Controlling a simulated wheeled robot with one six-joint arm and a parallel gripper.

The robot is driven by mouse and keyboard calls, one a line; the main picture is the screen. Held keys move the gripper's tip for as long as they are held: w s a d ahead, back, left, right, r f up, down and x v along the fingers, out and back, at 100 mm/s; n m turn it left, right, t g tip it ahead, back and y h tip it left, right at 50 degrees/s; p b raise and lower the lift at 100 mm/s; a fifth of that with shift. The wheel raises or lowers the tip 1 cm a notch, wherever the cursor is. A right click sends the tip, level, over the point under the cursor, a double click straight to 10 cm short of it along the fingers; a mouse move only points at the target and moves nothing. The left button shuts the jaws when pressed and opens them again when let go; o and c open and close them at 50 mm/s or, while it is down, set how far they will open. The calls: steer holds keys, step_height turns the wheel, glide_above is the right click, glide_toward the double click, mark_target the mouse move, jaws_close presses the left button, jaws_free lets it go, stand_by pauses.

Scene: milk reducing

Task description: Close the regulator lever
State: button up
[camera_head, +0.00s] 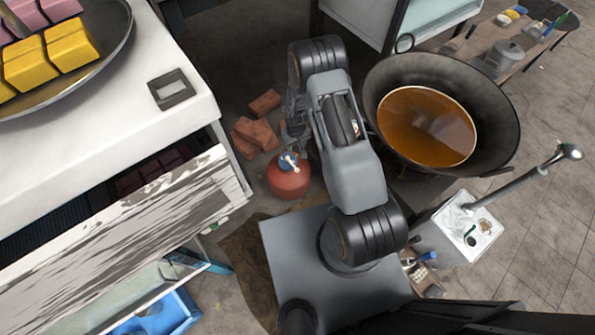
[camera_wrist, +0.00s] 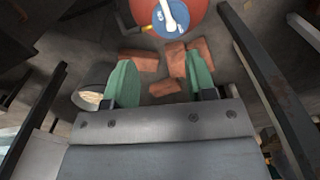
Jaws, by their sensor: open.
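A red gas cylinder (camera_head: 289,183) stands on the floor left of my arm in the head view. Its blue regulator (camera_head: 286,166) carries a white lever (camera_head: 292,160) on top. In the wrist view the red cylinder (camera_wrist: 196,9), blue regulator (camera_wrist: 181,27) and white lever (camera_wrist: 168,13) show at the top edge, cut off by the frame. My gripper (camera_wrist: 161,80) has two green fingers spread apart with nothing between them. The regulator lies beyond the fingertips, and no contact shows. My wrist is partly hidden behind my arm in the head view.
Loose red bricks (camera_head: 255,134) lie on the floor behind the cylinder. A large pan (camera_head: 503,125) of brown liquid stands right of my arm. A white counter with an open drawer (camera_head: 120,215) is at left, close to the cylinder.

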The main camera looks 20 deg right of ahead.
mark_target(297, 169)
steer(key=f+b, duration=0.1)
steer(key=f, duration=0.5)
steer(key=f+b, duration=0.1)
steer(key=f, duration=0.5)
steer(key=s+f, duration=0.1)
steer(key=f, duration=0.6)
steer(key=shift+b, duration=0.4)
steer(key=shift+c, duration=0.4)
jaws_close()
